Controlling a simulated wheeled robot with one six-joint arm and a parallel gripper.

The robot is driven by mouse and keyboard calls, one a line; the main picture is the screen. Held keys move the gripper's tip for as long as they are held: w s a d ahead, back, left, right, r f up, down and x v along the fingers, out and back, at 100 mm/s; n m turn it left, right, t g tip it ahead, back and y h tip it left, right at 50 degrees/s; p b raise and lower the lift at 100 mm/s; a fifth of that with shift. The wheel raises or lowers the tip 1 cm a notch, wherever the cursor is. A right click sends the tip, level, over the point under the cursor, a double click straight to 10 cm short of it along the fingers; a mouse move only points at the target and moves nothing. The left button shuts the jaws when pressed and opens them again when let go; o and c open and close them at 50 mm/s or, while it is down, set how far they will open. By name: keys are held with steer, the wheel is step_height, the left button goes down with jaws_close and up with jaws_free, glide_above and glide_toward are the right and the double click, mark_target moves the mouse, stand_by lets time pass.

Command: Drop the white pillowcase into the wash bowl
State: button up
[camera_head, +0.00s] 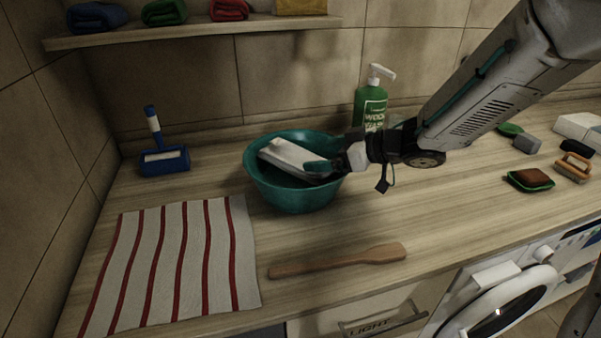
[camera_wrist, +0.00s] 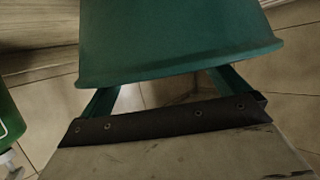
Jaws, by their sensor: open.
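The wash bowl (camera_head: 290,198) is teal and stands on the wooden counter. The white pillowcase (camera_head: 288,156) looks like a folded bundle and lies tilted inside the bowl, its upper end near the far left rim. My gripper (camera_head: 318,167) reaches over the bowl's right rim, with its teal fingers at the right end of the pillowcase. In the wrist view the bowl wall (camera_wrist: 175,40) fills the top and hides the fingertips and the pillowcase. The two fingers (camera_wrist: 168,88) stand apart, so the gripper is open. Whether a finger touches the cloth cannot be told.
A green pump bottle (camera_head: 370,105) stands close behind the bowl. A striped towel (camera_head: 172,262) lies at left and a wooden paddle (camera_head: 338,261) in front. Brushes and a soap dish (camera_head: 530,179) are at right.

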steer(key=v, duration=0.7)
steer(key=shift+s+d, duration=0.15)
steer(key=shift+d, duration=0.1)
steer(key=shift+r, duration=0.2)
steer(key=w+d+r+m+t+h, duration=0.1)
steer(key=d+r+m+t+h, duration=0.2)
steer(key=d+h, duration=0.3)
steer(key=d+r+m+t+h, duration=0.3)
steer(key=d+m+h, duration=0.1)
steer(key=d, duration=0.3)
steer(key=s+d+m+g+h, duration=0.2)
steer(key=s+d+m+h, duration=0.15)
steer(key=s+d, duration=0.2)
steer(key=s+a+f+m+g+y, duration=0.1)
steer(key=s+g, duration=0.3)
steer(key=s, duration=0.8)
steer(key=s+a+f+g, duration=0.2)
steer(key=s+g, duration=0.3)
steer(key=s, duration=0.7)
steer(key=shift+s+a+f+m+y, duration=0.2)
steer(key=shift+s+a+m+y, duration=0.15)
steer(key=shift+a, duration=0.25)
steer(key=shift+w, duration=0.1)
